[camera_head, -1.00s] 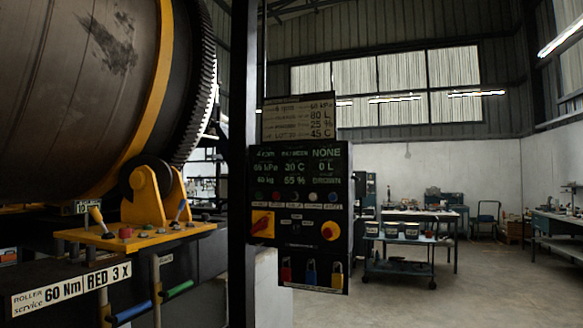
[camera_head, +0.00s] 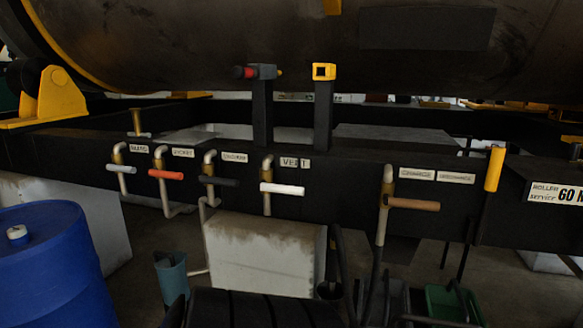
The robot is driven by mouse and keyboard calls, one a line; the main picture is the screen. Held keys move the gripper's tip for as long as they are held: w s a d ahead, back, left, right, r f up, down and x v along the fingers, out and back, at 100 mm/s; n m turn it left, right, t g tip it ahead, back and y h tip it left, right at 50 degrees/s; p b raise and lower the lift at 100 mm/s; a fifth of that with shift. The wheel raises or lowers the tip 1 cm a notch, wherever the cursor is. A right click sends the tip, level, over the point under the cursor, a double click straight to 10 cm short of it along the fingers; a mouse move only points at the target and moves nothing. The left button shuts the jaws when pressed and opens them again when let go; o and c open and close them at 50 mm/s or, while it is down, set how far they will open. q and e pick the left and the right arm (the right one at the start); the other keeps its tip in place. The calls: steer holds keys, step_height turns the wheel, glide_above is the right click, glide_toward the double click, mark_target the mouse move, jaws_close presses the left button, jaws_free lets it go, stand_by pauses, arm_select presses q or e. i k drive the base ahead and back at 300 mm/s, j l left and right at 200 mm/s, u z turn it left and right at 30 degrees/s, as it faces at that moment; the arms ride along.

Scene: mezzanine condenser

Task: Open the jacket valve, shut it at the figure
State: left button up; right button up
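A row of valves runs along the dark beam below the drum. The valve with the red handle (camera_head: 166,174) has a small label (camera_head: 183,153) that appears to read JACKET, though the letters are blurred. Its handle lies sideways across its pipe. A grey-blue handle (camera_head: 121,169) is to its left and a dark handle (camera_head: 219,181) to its right. Further right are a white handle (camera_head: 283,189) beside the VENT label (camera_head: 295,163) and a brown handle (camera_head: 413,204). The display panel with the figures is out of view. Neither gripper is in view.
A blue barrel (camera_head: 45,266) stands at the lower left. The large drum (camera_head: 240,45) lies above the beam (camera_head: 340,170). A pale block (camera_head: 262,255) sits under the beam, with a green bin (camera_head: 455,304) at the lower right. A yellow handle (camera_head: 495,168) stands upright at the right.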

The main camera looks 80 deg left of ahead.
mark_target(154, 172)
steer(key=u, duration=3.35)
steer(key=i+j+u, duration=0.15)
